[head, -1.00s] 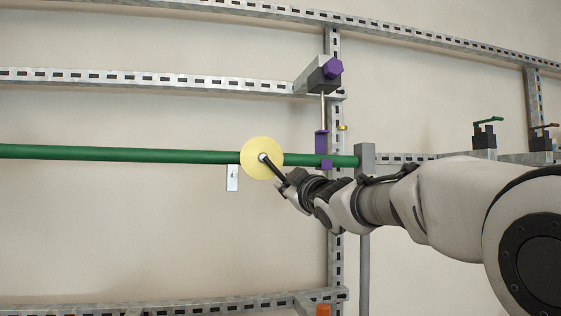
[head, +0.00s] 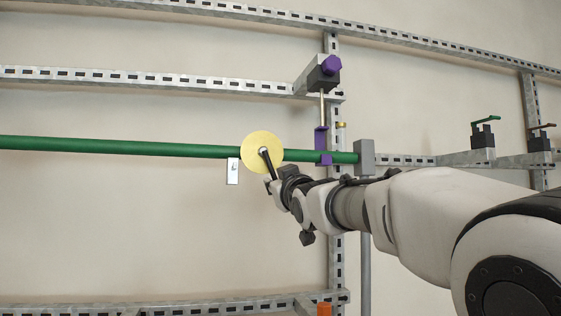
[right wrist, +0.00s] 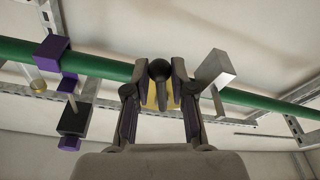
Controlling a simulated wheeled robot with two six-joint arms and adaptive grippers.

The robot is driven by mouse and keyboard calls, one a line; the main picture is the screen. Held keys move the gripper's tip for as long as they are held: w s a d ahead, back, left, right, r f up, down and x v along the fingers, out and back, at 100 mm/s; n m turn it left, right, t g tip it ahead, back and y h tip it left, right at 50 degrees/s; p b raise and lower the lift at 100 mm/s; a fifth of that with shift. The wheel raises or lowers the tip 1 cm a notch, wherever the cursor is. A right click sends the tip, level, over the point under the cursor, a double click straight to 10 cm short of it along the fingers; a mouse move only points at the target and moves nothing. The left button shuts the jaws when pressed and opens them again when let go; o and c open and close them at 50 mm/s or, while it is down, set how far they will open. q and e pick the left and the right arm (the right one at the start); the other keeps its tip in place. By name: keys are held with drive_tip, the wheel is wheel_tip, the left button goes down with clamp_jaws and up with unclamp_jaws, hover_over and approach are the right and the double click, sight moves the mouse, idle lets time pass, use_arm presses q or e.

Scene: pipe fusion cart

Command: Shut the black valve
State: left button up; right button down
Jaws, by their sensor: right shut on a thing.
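The black valve handle (head: 267,164) stands out from the centre of a round yellow disc (head: 252,145) on the green pipe (head: 120,147). It points down and slightly right in the head view. My right gripper (head: 273,181) is at its lower end. In the right wrist view, the fingers of the right gripper (right wrist: 162,85) are on both sides of the round-ended black handle (right wrist: 158,72), closed on it. A bit of the yellow disc shows behind the fingers. My left gripper is in neither view.
A white tag (head: 232,174) hangs below the pipe, left of the gripper. A purple bracket (head: 321,140) and grey block (head: 364,157) are right of the disc. A green-handled valve (head: 484,135) sits farther right. Slotted metal rails frame the wall.

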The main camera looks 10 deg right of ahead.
drive_tip(key=m, duration=0.1)
drive_tip(key=a+m+h, duration=0.1)
drive_tip(key=shift+a+f+m, duration=0.2)
drive_tip(key=shift+a+m, duration=0.05)
drive_tip(key=shift+m, duration=0.15)
